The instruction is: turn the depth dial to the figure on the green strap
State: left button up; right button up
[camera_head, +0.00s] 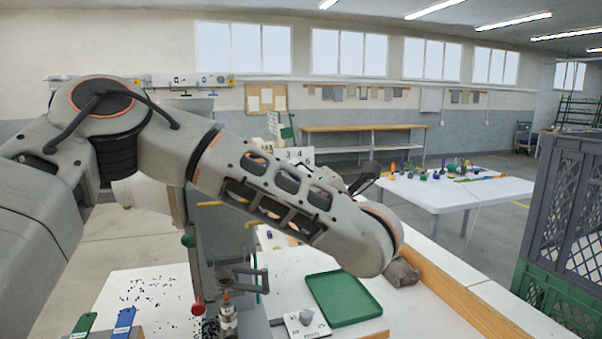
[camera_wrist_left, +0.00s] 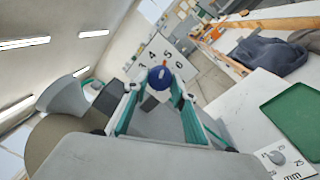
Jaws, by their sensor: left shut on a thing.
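A white plate (camera_head: 299,156) with black figures, 4, 5 and 6 among them, shows behind my left arm; it also shows in the wrist view (camera_wrist_left: 178,62). A round blue knob (camera_wrist_left: 160,76) sits in front of it, with a small orange mark just above, near the 5. My left gripper (camera_wrist_left: 158,86), with teal fingers, is shut on this knob. In the head view my arm hides the knob and most of the hand. A green strap (camera_head: 82,325) lies at the bottom left; its lettering is too small to read. My right gripper is not in view.
A blue strap (camera_head: 124,321) lies beside the green one. A grey knob (camera_head: 306,318) on a plate marked mm and a green tray (camera_head: 343,298) are on the table. A red-knobbed lever (camera_head: 198,308) stands below my arm. Green and grey crates (camera_head: 562,300) are at the right.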

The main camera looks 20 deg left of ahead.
pick_arm(q)
jog(key=shift+f, duration=0.1)
dwell(0.5)
jog(key=o, duration=1.1)
jog(key=v, duration=0.7)
jog(key=shift+s+d, duration=0.2)
jog(key=shift+s, duration=0.05)
